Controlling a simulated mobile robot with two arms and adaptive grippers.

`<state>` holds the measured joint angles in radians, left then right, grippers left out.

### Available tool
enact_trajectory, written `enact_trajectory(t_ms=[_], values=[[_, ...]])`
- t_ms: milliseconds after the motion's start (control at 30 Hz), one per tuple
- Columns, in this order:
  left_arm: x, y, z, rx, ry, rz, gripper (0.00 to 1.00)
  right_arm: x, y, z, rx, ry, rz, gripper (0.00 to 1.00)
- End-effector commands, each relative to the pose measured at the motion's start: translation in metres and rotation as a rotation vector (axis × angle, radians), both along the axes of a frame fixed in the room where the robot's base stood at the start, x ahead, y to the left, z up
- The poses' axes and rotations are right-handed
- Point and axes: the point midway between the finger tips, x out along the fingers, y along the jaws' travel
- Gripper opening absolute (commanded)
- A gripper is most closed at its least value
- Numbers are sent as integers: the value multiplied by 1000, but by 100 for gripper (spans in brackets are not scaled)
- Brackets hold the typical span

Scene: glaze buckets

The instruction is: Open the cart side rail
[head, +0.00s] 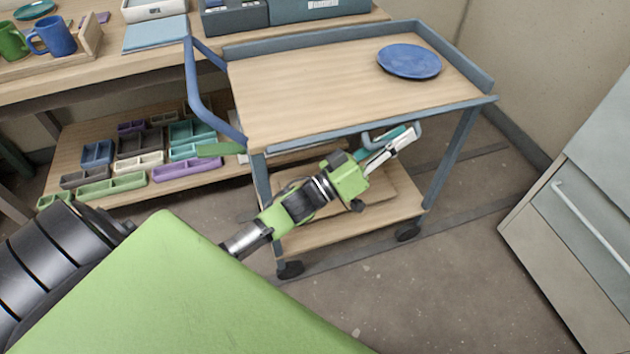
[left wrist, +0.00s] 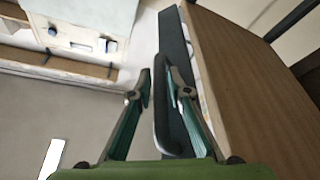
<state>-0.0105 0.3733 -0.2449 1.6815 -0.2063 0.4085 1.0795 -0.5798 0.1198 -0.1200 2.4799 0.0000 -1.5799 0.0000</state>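The cart has a wooden top (head: 310,88) in a blue-grey frame. A raised rail (head: 340,34) runs along its back and right edges. The near long side has a low blue-grey strip (head: 370,121) with a loop handle (head: 411,131) on it. In the left wrist view the loop handle (left wrist: 158,118) stands out from the dark strip (left wrist: 176,40) beside the wooden top. My left gripper (head: 398,142) is at this handle. My right gripper is not in view.
A blue plate (head: 409,61) lies on the cart top. A blue push handle (head: 192,85) is at the cart's left end. A workbench (head: 95,72) with mugs stands behind left, and a grey cabinet (head: 590,215) stands at right. The floor before the cart is clear.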

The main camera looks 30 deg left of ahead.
Motion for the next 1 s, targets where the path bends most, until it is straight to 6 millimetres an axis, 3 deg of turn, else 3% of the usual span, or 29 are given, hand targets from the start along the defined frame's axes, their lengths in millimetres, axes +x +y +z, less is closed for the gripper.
enact_trajectory(t_ms=[33,100,467,1000], values=[[1,1,12,-58,32,1,18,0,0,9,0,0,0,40],[2,3,16,-131,92,2,18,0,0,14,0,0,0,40],[7,15,21,-444,346,2,18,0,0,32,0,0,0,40],[-96,50,-6,-434,343,1,18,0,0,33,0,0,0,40]])
